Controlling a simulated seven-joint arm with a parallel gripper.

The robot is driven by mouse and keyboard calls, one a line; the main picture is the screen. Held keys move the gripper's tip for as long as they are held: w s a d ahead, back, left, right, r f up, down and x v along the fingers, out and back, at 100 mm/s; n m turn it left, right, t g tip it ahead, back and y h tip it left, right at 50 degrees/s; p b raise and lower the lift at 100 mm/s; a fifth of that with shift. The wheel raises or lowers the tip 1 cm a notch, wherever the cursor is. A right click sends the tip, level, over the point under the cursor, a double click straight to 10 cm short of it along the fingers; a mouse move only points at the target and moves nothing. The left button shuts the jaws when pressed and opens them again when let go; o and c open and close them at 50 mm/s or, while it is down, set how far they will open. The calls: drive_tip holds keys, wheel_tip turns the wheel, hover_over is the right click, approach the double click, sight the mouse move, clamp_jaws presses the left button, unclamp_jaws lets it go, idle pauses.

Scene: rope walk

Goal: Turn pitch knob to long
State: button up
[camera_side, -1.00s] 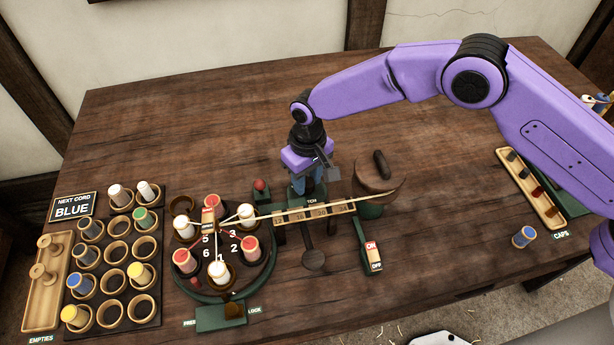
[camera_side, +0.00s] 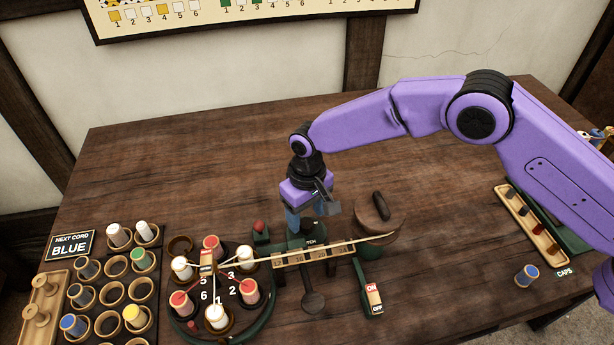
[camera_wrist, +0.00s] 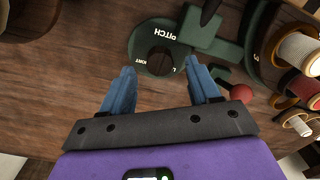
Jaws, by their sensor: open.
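The pitch knob (camera_wrist: 157,62) is a dark round knob on a green plate (camera_wrist: 143,38) lettered PITCH in the wrist view. Part of the word SHORT and a letter L show beside it. In the side view the plate (camera_side: 300,241) is partly behind my gripper and the knob is hard to make out. My gripper (camera_wrist: 161,65) is open, with its two blue fingers on either side of the knob in the wrist picture. Nothing is between the fingertips that I can see gripped. I cannot tell whether the fingertips are level with the knob or above it.
A wooden scale bar (camera_side: 315,255) with cords over it lies in front of the plate. A red-topped post (camera_side: 260,227) stands left, beside the bobbin wheel (camera_side: 262,322). A round block with a dark handle (camera_side: 378,213) and an ON/OFF lever (camera_side: 373,298) are right.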

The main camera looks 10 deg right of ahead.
sight(309, 223)
wheel_tip(309, 223, up, 15)
idle(0.4)
drive_tip(key=shift+d+r, duration=0.1)
drive_tip(key=shift+d, duration=0.05)
drive_tip(key=s+d+r+n, duration=0.25)
drive_tip(key=s+d, duration=0.35)
drive_tip(key=d, duration=0.3)
drive_tip(key=s+d+r+n, duration=0.1)
drive_tip(key=s+d+r, duration=0.3)
drive_tip(key=s+d, duration=0.3)
drive_tip(key=s+d+f+n, duration=0.1)
drive_tip(key=s+d+n, duration=0.1)
drive_tip(key=s+d, duration=0.6)
drive_tip(key=s+d+f+n, duration=0.1)
drive_tip(key=s+d, duration=0.7)
drive_tip(key=d, duration=0.6)
drive_tip(key=shift+s+f+n, duration=0.15)
drive_tip(key=shift+f+n, duration=0.2)
idle(0.6)
